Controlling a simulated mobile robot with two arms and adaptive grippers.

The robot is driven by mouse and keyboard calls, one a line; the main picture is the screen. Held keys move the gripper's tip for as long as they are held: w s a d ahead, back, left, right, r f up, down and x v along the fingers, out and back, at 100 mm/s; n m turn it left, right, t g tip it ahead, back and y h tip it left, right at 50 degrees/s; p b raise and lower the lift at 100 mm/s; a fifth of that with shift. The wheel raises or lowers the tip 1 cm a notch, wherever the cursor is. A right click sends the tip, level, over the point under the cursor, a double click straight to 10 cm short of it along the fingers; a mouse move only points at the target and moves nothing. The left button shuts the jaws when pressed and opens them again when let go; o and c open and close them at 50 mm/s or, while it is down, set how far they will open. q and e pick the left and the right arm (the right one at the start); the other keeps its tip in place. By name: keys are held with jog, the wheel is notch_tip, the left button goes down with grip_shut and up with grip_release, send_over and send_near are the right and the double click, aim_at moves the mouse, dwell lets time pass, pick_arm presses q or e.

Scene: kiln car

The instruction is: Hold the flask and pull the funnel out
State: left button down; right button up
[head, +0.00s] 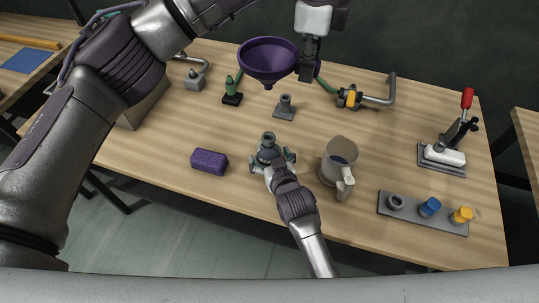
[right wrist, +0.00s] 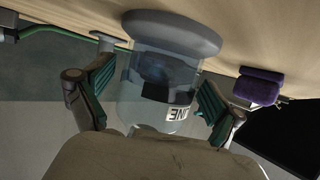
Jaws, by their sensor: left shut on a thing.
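The purple funnel (head: 268,62) is in the air above the back of the table, clear of the flask, wide mouth up. My left gripper (head: 307,68) is shut on its right rim. The flask (head: 268,150) stands on the table at the middle front, its grey neck showing in the head view. My right gripper (head: 273,167) is around it with fingers spread. In the right wrist view, the clear flask (right wrist: 155,95) with a printed label lies between the green-padded fingers (right wrist: 158,100), which look apart from its sides.
A grey jug (head: 338,165) stands right of the flask, and a purple block (head: 209,162) lies left. A rack with caps (head: 421,214) and a red-handled clamp (head: 446,150) are at the right. A grey stand (head: 285,107) is behind the flask.

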dwell(0.3)
jog(key=v, duration=1.2)
jog(key=shift+s+f, duration=0.1)
